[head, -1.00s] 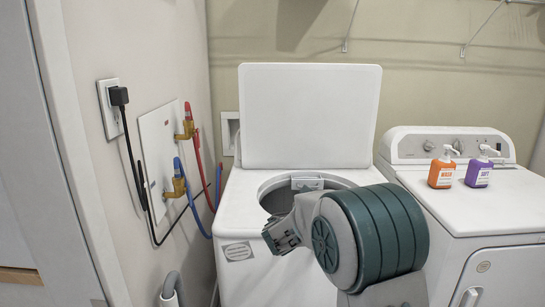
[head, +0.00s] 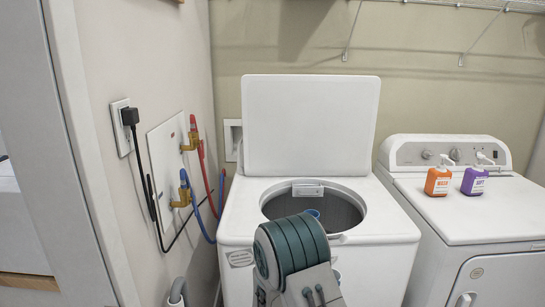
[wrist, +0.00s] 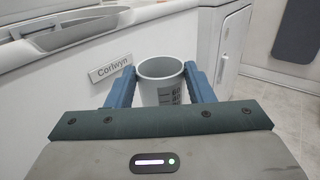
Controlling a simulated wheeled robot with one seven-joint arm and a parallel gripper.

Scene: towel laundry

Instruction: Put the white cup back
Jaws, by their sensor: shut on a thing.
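The white cup (wrist: 160,72) is in the middle of the wrist view, with its open rim up and dark measuring marks on its side. My gripper (wrist: 163,84) is shut on the cup, with one blue finger on each side of it. The cup is held in front of the washer's white front, beside a "Corlwyn" plate (wrist: 110,68).
A dryer (head: 480,215) stands right of the washer. An orange bottle (head: 438,182) and a purple bottle (head: 475,181) stand on its top. Hoses and a black cord hang on the left wall. The wrist view shows clear tiled floor (wrist: 270,115) at the right.

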